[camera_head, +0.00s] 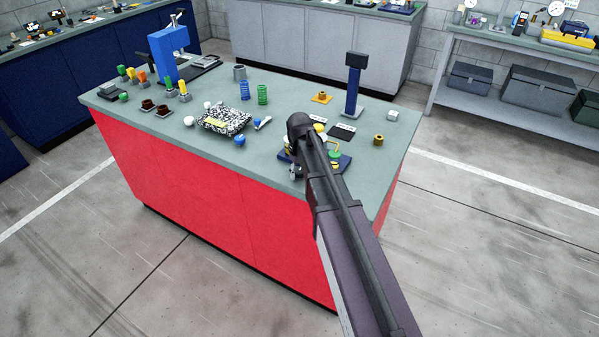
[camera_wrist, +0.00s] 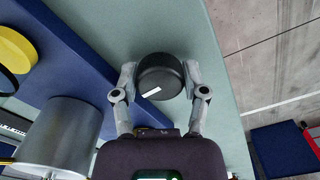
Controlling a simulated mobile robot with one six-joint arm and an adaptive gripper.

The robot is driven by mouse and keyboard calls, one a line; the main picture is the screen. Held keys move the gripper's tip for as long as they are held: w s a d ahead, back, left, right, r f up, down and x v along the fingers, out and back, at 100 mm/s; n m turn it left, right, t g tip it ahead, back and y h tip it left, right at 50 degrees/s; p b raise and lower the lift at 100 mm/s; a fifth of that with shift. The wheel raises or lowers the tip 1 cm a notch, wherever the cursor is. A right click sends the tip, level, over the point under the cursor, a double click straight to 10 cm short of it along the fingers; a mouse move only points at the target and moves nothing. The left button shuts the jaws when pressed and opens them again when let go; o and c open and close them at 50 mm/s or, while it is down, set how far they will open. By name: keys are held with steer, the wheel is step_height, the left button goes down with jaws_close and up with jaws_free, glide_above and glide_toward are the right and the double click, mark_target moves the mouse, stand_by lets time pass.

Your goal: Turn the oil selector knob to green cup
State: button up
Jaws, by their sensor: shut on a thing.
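The selector knob (camera_wrist: 161,82) is round and black with a white pointer mark, seen in the wrist view. The mark slants toward the lower left of the knob's top. My gripper (camera_wrist: 160,74) is shut on the knob, with one finger on each side of it. A blue base (camera_wrist: 88,52) lies beside the knob. In the head view the blue base (camera_head: 345,162) shows past my arm, with a small green part (camera_head: 335,154) on it. My arm hides the knob there. I cannot tell which cup the mark points to.
In the wrist view a grey metal cylinder (camera_wrist: 60,138) stands close at the lower left, and a yellow round part (camera_wrist: 14,48) is at the upper left. In the head view a blue post (camera_head: 354,88) rises behind the fixture. Several small parts cover the bench (camera_head: 190,140).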

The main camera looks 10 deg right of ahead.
steer(key=m, duration=0.5)
steer(key=shift+s+m, duration=0.1)
steer(key=shift+m, duration=2.5)
steer(key=o, duration=0.9)
steer(key=shift+c, duration=0.2)
steer(key=shift+n, duration=0.5)
